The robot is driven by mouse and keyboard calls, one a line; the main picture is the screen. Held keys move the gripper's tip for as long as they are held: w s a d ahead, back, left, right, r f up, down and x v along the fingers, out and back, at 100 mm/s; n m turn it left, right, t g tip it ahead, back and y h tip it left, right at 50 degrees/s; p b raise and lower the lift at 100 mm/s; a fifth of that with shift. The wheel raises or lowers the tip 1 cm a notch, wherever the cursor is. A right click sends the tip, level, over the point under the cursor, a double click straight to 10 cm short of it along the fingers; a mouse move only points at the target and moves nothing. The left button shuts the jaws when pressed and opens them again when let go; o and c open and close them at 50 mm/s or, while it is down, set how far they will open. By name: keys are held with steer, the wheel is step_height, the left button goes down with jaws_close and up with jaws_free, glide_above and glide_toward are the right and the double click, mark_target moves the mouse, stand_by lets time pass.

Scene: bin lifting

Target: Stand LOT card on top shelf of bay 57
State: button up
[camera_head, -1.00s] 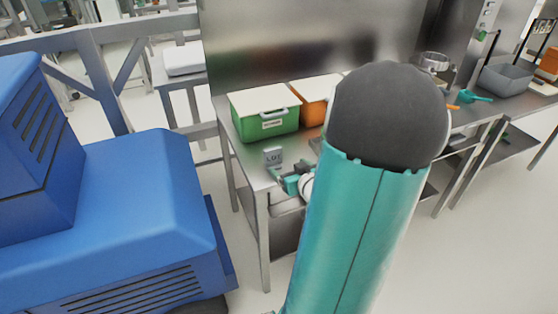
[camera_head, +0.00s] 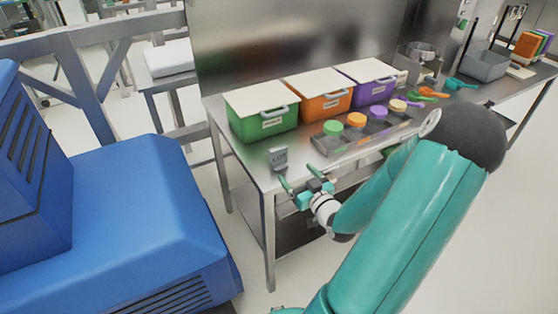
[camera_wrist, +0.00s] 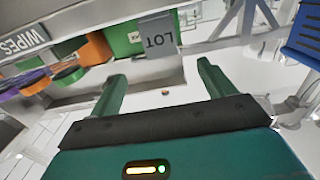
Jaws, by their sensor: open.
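The grey LOT card (camera_head: 278,158) stands upright on the steel table, near its left front corner, in front of the green bin. In the wrist view the LOT card (camera_wrist: 160,37) appears upside down, beyond and between my open fingertips. My gripper (camera_head: 302,187) is at the table's front edge, just short of the card; it is open and empty, and its fingers also show in the wrist view (camera_wrist: 160,82). The card looks apart from both fingers. I cannot make out any shelf marked bay 57.
A green bin (camera_head: 262,124), an orange bin (camera_head: 320,105) and a purple bin (camera_head: 372,92), all with white lids, line the table's back. A tray (camera_head: 325,146) with coloured round lids lies right of the card. A blue machine (camera_head: 130,205) stands at left.

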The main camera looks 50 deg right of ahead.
mark_target(280, 154)
steer(key=x, duration=1.2)
steer(key=c, duration=1.2)
steer(key=shift+w+r, duration=0.1)
steer(key=shift+r, duration=0.05)
